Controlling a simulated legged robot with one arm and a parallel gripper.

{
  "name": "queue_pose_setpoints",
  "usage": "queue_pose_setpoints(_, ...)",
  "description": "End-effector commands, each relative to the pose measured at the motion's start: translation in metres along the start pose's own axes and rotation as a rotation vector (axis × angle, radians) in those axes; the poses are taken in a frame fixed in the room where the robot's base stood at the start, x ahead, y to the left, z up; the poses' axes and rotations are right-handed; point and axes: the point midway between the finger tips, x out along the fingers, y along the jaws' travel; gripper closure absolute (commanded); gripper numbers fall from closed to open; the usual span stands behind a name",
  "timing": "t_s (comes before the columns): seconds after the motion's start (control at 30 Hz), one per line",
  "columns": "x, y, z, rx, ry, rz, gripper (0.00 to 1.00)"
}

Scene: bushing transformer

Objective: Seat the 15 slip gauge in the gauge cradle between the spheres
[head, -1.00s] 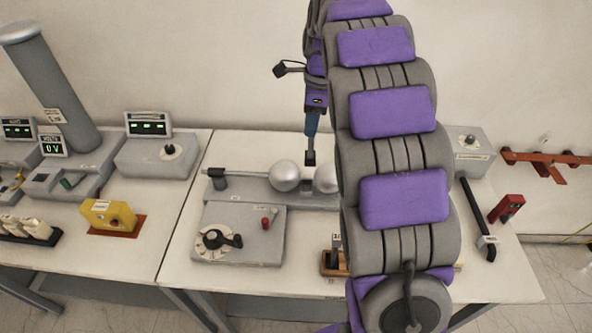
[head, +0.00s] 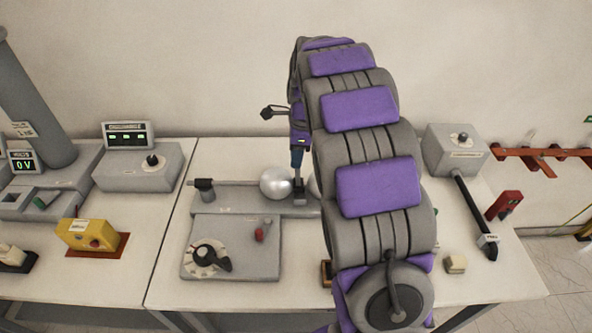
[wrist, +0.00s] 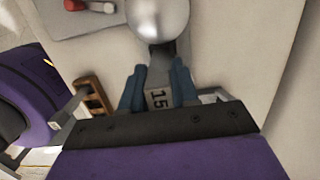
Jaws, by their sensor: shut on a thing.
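The 15 slip gauge (wrist: 158,98) is a grey block marked "15", gripped between the blue fingers of my gripper (wrist: 158,88). In the head view my gripper (head: 298,160) points down, and the gauge (head: 298,184) hangs below it, beside the left silver sphere (head: 276,184). The right sphere (head: 313,187) is mostly hidden by my arm. A small dark block between the spheres, likely the gauge cradle (head: 299,201), is at the gauge's lower end. I cannot tell whether they touch. The wrist view shows one sphere (wrist: 158,18) just beyond the gauge.
The grey sphere-gap base (head: 235,240) has a black dial (head: 208,256) and a red knob (head: 261,234). A wooden rack (wrist: 92,96) shows in the wrist view. A grey box (head: 455,150) and black rod (head: 474,207) lie right. My arm hides the table's middle.

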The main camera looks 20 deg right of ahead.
Motion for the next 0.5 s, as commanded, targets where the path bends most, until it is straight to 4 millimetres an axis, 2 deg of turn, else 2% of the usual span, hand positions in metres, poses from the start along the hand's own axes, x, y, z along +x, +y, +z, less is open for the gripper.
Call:
queue_pose_setpoints(0.27, 0.020, 0.001, -0.003, 0.001, 0.000, 0.003, 1.00)
queue_pose_setpoints(0.5, 0.052, 0.001, -0.003, 0.000, 0.004, 0.009, 1.00)
